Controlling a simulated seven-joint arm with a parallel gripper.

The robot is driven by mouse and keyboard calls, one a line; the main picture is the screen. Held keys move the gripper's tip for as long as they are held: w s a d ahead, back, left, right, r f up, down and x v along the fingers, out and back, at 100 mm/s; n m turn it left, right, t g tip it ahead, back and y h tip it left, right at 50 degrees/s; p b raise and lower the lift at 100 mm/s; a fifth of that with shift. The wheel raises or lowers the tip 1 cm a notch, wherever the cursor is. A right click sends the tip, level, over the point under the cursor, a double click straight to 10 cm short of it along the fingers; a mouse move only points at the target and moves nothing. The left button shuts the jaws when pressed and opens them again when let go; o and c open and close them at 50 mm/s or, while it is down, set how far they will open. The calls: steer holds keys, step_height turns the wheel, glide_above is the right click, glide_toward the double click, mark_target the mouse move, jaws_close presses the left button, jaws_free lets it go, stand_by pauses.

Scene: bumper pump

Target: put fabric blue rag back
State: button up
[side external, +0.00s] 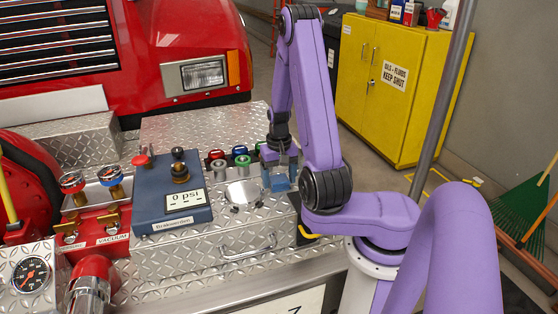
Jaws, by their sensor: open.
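A light blue item (277,183), which looks like the blue rag, lies on the right part of the diamond-plate deck. My gripper (280,163) points down just above it. The jaws are open, and the arm comes down from above to the right. The fingertips are small here, and I cannot tell whether they touch the blue item. Part of the item is hidden by the gripper.
A blue box with a "0 psi" display (185,198) stands left on the diamond-plate deck (230,240). Several coloured caps, one of them green (243,161), stand beside my gripper. A grey pole (440,100) rises at right, before a yellow cabinet (390,100).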

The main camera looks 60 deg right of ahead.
mark_target(279, 178)
step_height(279, 178, up, 10)
steer(key=w+a+r+n, duration=0.2)
steer(key=a+n, duration=0.3)
steer(key=a, duration=0.3)
steer(key=w+a+r+n, duration=0.1)
steer(key=a+n, duration=0.5)
steer(key=a, duration=0.2)
steer(key=s+a+n, duration=0.3)
steer(key=s+n, duration=0.2)
steer(key=s, duration=0.4)
steer(key=s+a+n, duration=0.3)
steer(key=s+n, duration=0.2)
steer(key=s, duration=0.4)
steer(key=shift+s+r+n, duration=0.3)
steer(key=shift+s+r, duration=0.05)
steer(key=shift+r, duration=0.05)
